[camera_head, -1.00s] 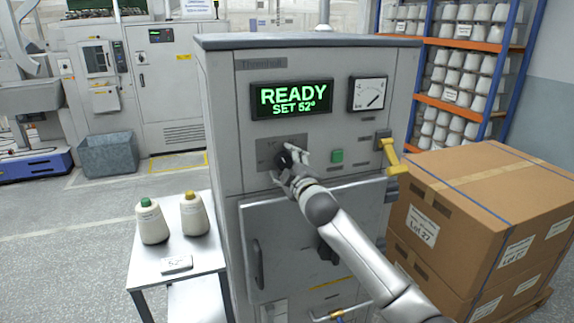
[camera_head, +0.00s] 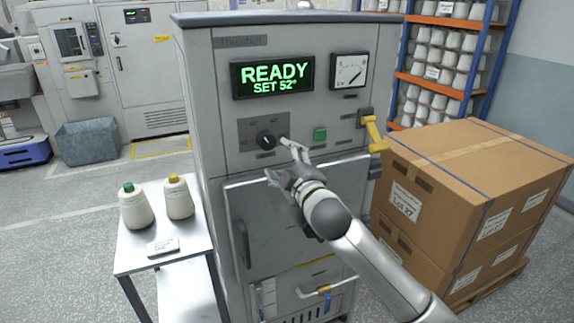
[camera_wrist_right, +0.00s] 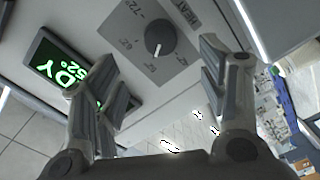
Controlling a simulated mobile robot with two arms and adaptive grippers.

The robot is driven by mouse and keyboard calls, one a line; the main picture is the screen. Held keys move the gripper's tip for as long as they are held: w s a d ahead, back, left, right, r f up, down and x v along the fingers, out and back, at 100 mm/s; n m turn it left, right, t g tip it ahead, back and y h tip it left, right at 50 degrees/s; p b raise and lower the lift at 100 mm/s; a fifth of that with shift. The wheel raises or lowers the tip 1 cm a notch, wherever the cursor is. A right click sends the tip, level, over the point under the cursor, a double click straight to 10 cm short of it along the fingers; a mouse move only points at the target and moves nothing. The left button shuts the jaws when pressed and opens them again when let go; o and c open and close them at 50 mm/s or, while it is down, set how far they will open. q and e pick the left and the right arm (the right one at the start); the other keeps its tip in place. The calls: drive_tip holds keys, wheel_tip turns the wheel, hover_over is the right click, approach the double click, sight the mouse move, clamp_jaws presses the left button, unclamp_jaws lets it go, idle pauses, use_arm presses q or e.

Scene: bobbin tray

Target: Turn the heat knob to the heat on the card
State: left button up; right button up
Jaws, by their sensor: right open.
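The heat knob (camera_head: 266,141) is a round black dial on a grey plate on the front of the grey machine (camera_head: 199,110). It also shows in the right wrist view (camera_wrist_right: 160,37), with temperature marks around it. The green display (camera_head: 272,77) reads "READY SET 52°". The card (camera_head: 163,246) lies on the small side table; its print is too small to read surely. My right gripper (camera_head: 278,160) is open and empty, apart from the knob, just in front of and below it. In the right wrist view the knob shows beyond the spread fingers (camera_wrist_right: 165,85). My left gripper is not in view.
A green button (camera_head: 319,134) and a yellow handle (camera_head: 375,134) sit right of the knob. Two yarn cones (camera_head: 136,206) (camera_head: 178,197) stand on the side table (camera_head: 190,250). Stacked cardboard boxes (camera_head: 440,215) stand close to the machine's right.

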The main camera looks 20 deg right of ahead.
drive_tip(key=shift+s, duration=0.8)
drive_tip(key=s+d+f+m+g, duration=0.1)
drive_tip(key=f+g, duration=0.1)
drive_tip(key=f, duration=1)
drive_tip(key=s+d+f+m+g+h, duration=0.1)
drive_tip(key=s+d+f+m+g, duration=0.1)
drive_tip(key=f, duration=1)
drive_tip(key=s+d+f+m+g, duration=0.1)
drive_tip(key=f+g, duration=0.1)
drive_tip(key=f, duration=1)
drive_tip(key=s+f+m+g, duration=0.1)
drive_tip(key=s+f+g, duration=0.1)
drive_tip(key=s+f, duration=0.7)
drive_tip(key=s+f+m+g, duration=0.1)
drive_tip(key=s+f+g, duration=0.1)
drive_tip(key=s+f, duration=0.65)
drive_tip(key=s+a+f+m+g, duration=0.1)
drive_tip(key=s+f+g, duration=0.1)
drive_tip(key=s+f, duration=0.5)
drive_tip(key=s+a+f+m+g, duration=0.1)
drive_tip(key=s+f, duration=0.6)
drive_tip(key=s, duration=1)
drive_tip(key=s+a+f+m+g+b, duration=0.1)
drive_tip(key=s+f+g, duration=0.3)
drive_tip(key=s, duration=0.9)
wheel_tip(320, 180, down, 3)
drive_tip(key=shift+a+f+m, duration=0.1)
drive_tip(key=shift+a+m, duration=0.35)
drive_tip(key=shift+m, duration=0.05)
